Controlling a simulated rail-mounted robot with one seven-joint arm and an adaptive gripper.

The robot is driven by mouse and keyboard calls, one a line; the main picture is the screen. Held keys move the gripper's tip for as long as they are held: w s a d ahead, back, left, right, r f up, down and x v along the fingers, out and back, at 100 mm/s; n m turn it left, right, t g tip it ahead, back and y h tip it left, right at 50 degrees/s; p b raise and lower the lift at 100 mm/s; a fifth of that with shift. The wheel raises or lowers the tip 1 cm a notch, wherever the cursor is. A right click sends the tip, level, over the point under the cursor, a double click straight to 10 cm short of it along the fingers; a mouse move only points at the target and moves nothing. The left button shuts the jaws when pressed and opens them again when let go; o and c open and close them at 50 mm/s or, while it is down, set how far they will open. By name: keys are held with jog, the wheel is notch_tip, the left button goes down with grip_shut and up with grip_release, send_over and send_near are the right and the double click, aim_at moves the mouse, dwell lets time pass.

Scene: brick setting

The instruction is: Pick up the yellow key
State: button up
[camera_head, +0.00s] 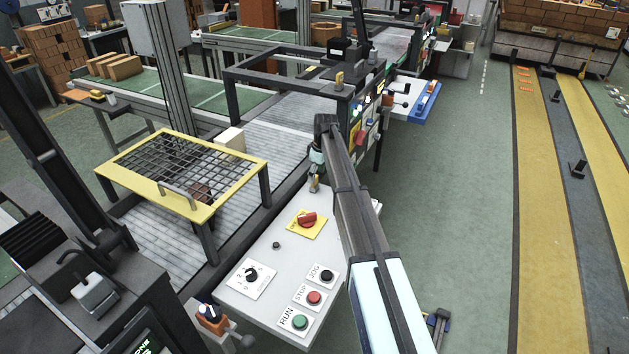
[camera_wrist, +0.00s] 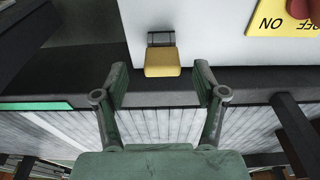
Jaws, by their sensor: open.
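The yellow key (camera_wrist: 162,62) shows in the wrist view as a small yellow block with a dark bracket-like part behind it. It is at the edge of the white control panel (camera_wrist: 215,35). My gripper (camera_wrist: 160,78) is open, its two green fingers apart to the left and right of the key in the picture. I cannot tell how far above it they are. In the head view my gripper (camera_head: 316,160) is over the far end of the control panel (camera_head: 240,285). A small yellowish piece there (camera_head: 314,184) looks like the key, partly hidden.
The panel carries a red switch on a yellow plate (camera_head: 307,222), a dial (camera_head: 251,276) and RUN, STOP and JOG buttons (camera_head: 314,297). A yellow-framed mesh guard (camera_head: 175,150) stands over the roller conveyor (camera_head: 225,200) at left. Green floor (camera_head: 450,220) is clear at right.

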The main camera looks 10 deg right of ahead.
jog(key=shift+w+a+f+p, duration=0.15)
jog(key=shift+f+p, duration=0.3)
jog(key=shift+f, duration=0.4)
jog(key=shift+a+f+p, duration=0.2)
jog(key=shift+f+p, duration=0.2)
jog(key=shift+f, duration=0.5)
jog(key=shift+w+a+f+p, duration=0.15)
jog(key=shift+f+p, duration=0.3)
jog(key=shift+f, duration=0.4)
jog(key=c, duration=1.3)
